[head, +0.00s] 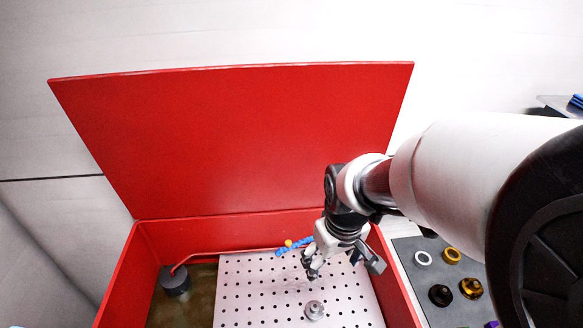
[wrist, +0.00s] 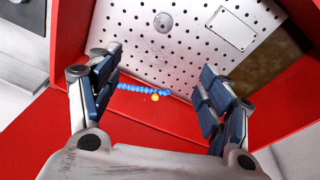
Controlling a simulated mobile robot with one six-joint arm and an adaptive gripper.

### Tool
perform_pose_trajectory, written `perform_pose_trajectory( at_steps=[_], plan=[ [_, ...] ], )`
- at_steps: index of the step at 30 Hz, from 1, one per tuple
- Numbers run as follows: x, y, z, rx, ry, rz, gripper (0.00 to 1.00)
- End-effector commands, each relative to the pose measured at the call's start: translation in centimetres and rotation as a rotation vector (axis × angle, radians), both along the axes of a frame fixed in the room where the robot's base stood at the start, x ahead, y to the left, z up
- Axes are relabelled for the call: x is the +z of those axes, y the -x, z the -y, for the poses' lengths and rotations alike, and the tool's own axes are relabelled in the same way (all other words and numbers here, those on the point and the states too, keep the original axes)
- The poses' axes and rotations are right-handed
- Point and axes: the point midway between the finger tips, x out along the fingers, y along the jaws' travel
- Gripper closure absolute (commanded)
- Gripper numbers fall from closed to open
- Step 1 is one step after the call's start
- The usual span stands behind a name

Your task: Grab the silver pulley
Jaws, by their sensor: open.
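The silver pulley (head: 314,310) is a small grey round part on the white perforated panel (head: 240,290) inside the red box. It also shows near the top of the wrist view (wrist: 163,22), apart from my fingers. My gripper (head: 342,260) is over the panel, above and to the right of the pulley in the head view. In the wrist view my gripper (wrist: 160,85) has its two dark blue finger pads spread wide apart, with nothing held between them.
A blue segmented strip (wrist: 140,89) with a yellow knob (wrist: 155,97) lies by the red box's (head: 180,236) back wall. A grey cylinder (head: 175,281) with a red hose stands at the left. A grey mat (head: 415,280) at the right bears several rings and round parts. The raised red lid (head: 240,140) stands behind.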

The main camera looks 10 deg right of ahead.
Motion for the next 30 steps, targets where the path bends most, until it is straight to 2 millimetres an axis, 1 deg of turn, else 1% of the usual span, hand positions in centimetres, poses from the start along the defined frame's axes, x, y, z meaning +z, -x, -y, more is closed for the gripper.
perform_pose_trajectory(
  at_steps=[1, 3, 5, 6, 9, 12, 20, 30],
  plan=[
    [-2.0, -0.9, -0.2, 0.025, 0.005, -0.034, 0.28],
    [-4.6, -2.2, -0.4, 0.060, 0.011, -0.063, 0.28],
    [-6.8, -3.0, -0.6, 0.089, 0.014, -0.088, 0.28],
    [-8.3, -3.4, -0.7, 0.107, 0.017, -0.103, 0.28],
    [-11.5, -4.1, -1.0, 0.145, 0.020, -0.133, 0.28],
    [-13.9, -4.5, -1.1, 0.173, 0.023, -0.154, 0.28],
    [-17.2, -4.6, -1.2, 0.194, 0.024, -0.168, 0.28],
    [-24.6, -4.7, -1.1, 0.193, 0.024, -0.169, 0.28]
  ],
)
